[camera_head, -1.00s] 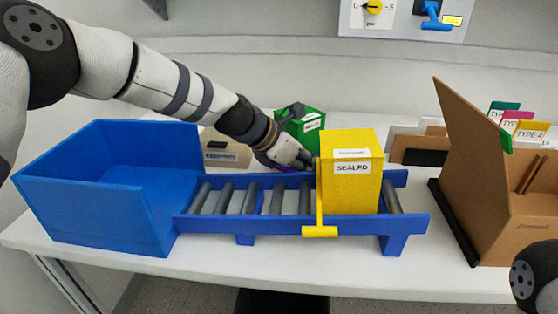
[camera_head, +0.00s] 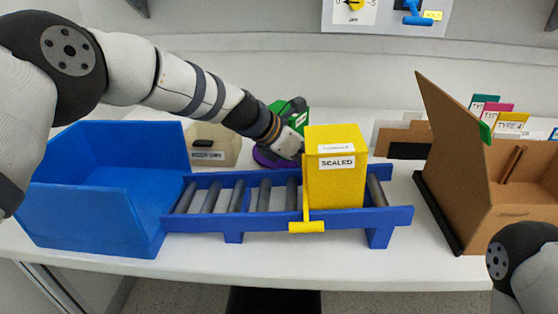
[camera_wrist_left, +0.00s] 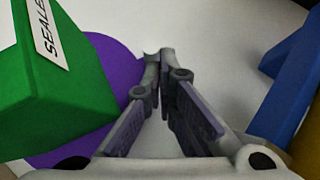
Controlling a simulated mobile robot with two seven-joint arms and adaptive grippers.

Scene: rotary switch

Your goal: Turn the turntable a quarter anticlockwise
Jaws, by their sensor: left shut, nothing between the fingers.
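The purple turntable (camera_head: 266,158) is a round disc behind the roller conveyor, partly hidden by my left gripper (camera_head: 297,150). A green box with a SEALED label (camera_head: 278,107) stands on it. In the left wrist view the purple disc (camera_wrist_left: 118,62) and green box (camera_wrist_left: 60,105) lie to the left of my left gripper (camera_wrist_left: 160,55). Its fingers converge at the tips with nothing between them, beside the disc's edge. I cannot tell whether they touch the disc. My right gripper is out of view.
A blue conveyor (camera_head: 225,224) with grey rollers runs in front, carrying a yellow SEALED box (camera_head: 335,185). A cardboard box (camera_head: 455,165) stands right. A wall panel (camera_head: 384,22) is above.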

